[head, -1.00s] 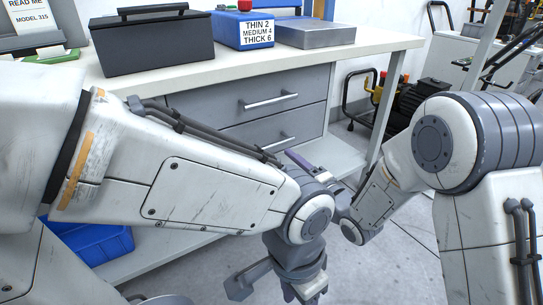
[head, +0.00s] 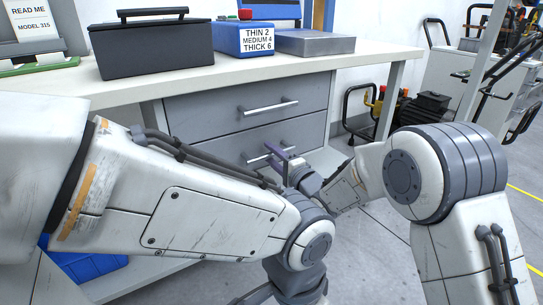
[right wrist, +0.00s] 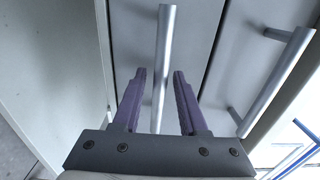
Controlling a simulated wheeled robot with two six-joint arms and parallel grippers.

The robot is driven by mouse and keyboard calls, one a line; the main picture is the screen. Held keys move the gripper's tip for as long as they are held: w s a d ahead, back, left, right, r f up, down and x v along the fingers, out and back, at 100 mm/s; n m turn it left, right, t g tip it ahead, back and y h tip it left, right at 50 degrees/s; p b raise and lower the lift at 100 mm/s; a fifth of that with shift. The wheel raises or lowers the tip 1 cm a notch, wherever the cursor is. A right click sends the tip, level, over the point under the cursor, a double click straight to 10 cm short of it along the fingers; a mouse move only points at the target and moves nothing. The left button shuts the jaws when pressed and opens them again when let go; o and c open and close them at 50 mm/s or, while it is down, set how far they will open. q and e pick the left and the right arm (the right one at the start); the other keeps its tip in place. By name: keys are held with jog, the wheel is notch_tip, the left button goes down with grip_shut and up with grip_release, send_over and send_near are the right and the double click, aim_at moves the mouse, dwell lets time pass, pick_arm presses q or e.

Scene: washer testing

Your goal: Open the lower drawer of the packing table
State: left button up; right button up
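The packing table (head: 120,87) has a grey upper drawer (head: 215,112) and a lower drawer (head: 225,146), each with a bar handle. Both drawers look closed. My right gripper (head: 278,155) is at the lower drawer handle (head: 256,160). In the right wrist view, the purple fingers of the right gripper (right wrist: 158,78) are open, with the lower handle (right wrist: 163,55) showing between them; contact cannot be judged. The upper handle (right wrist: 278,80) is to the right there. My left gripper is mostly cut off at the bottom of the head view, so its state is unclear.
On the tabletop stand a black toolbox (head: 150,50), a blue box with a thickness label (head: 240,38) and a grey metal box (head: 315,42). A blue bin (head: 88,267) is below at left. Black equipment (head: 420,106) stands on the floor beyond the table's right end.

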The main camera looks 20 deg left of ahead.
grip_shut()
dwell(1.2)
